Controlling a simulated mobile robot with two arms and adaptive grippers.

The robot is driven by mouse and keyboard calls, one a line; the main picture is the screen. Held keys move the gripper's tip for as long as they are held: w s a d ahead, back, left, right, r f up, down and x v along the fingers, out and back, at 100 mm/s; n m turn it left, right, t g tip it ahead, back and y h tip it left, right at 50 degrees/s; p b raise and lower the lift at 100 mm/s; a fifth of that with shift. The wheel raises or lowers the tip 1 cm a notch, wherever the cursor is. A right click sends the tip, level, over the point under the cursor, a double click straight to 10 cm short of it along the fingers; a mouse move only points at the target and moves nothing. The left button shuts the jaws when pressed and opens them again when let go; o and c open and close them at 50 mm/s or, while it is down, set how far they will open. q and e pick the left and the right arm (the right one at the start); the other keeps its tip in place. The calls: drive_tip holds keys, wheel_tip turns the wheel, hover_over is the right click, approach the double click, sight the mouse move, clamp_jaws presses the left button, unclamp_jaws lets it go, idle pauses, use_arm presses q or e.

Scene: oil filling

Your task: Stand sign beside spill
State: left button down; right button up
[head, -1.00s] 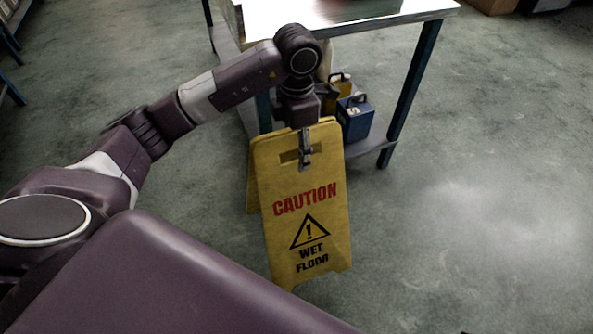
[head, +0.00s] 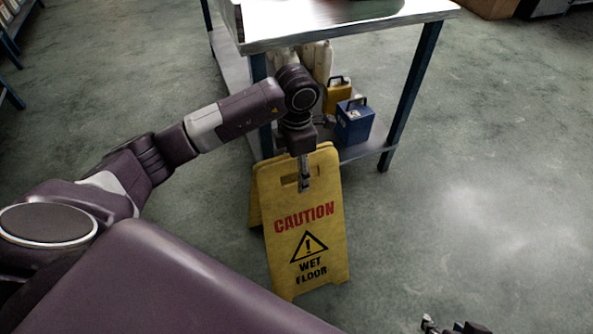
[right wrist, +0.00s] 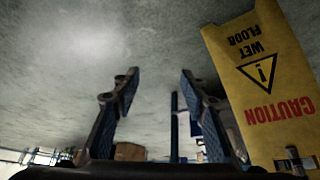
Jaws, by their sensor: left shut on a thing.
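The yellow caution sign (head: 310,260) is upright in the head view, its two panels spread a little apart. My left gripper (head: 304,180) is shut on its top edge at the handle slot. I cannot tell whether its feet touch the floor. A pale, shiny patch (head: 485,215) lies on the floor to the right of the sign; I cannot tell whether it is the spill or glare. My right gripper (right wrist: 158,78) is open and empty in the right wrist view, with the sign (right wrist: 262,75) to its right. Its tip also shows at the head view's bottom edge (head: 450,326).
A metal-topped workbench (head: 340,22) with blue legs stands behind the sign. Its lower shelf (head: 362,150) holds a blue can (head: 354,123), a yellow can (head: 337,95) and pale containers. The floor on the right is open. A cardboard box (head: 490,8) stands at the back.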

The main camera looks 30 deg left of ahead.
drive_tip(key=shift+w, duration=0.15)
use_arm(q)
drive_tip(key=c, duration=0.8)
unclamp_jaws()
wheel_tip(320, 180, up, 12)
drive_tip(key=shift+r+p, duration=0.1)
drive_tip(key=shift+p, duration=1.15)
use_arm(e)
drive_tip(key=s, duration=0.1)
drive_tip(key=s+d+g, duration=0.1)
drive_tip(key=s, duration=0.1)
drive_tip(key=s+g, duration=0.1)
drive_tip(key=s, duration=0.1)
drive_tip(key=shift+d+r, duration=0.15)
drive_tip(key=shift+r, duration=0.15)
